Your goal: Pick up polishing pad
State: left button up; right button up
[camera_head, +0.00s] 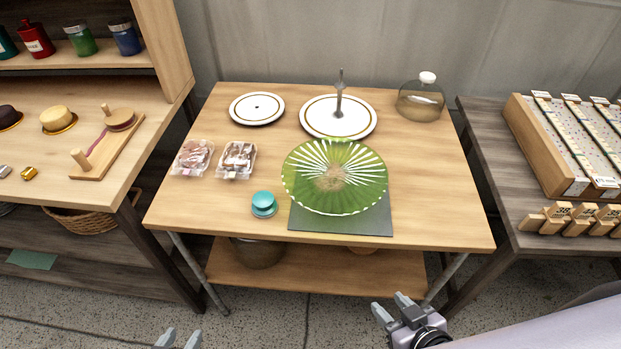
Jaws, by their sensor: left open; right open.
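A small teal round pad with a knob-like top, which looks like the polishing pad (263,202), sits on the wooden table (185,215) near its front edge. It is just left of a dark grey mat (305,222) and apart from both grippers. My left gripper (181,335) is at the bottom edge of the view, in front of the table and left of the pad. It is open and empty, and mostly cut off. My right gripper (390,302) is open and empty in front of the table, right of the pad.
A green glass dish (360,198) stands on the mat, close to the pad. Two clear boxes (194,157) (238,160), a plate (257,108), a tiered stand (312,118) and a glass dome (421,99) are behind. The table's front left corner is clear.

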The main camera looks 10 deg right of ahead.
aim_at(264, 204)
jog(key=j+z, duration=0.15)
jog(key=z, duration=1.2)
jog(key=k+j+z, duration=0.1)
jog(key=j+z, duration=0.3)
jog(key=k+j+z, duration=0.1)
jog(key=z, duration=0.35)
jog(key=k+j+z, duration=0.5)
jog(key=k+j, duration=0.4)
jog(key=k+j+z, duration=0.15)
jog(key=k+j, duration=0.25)
jog(key=k, duration=0.15)
jog(key=i+j, duration=0.3)
jog(key=i, duration=0.1)
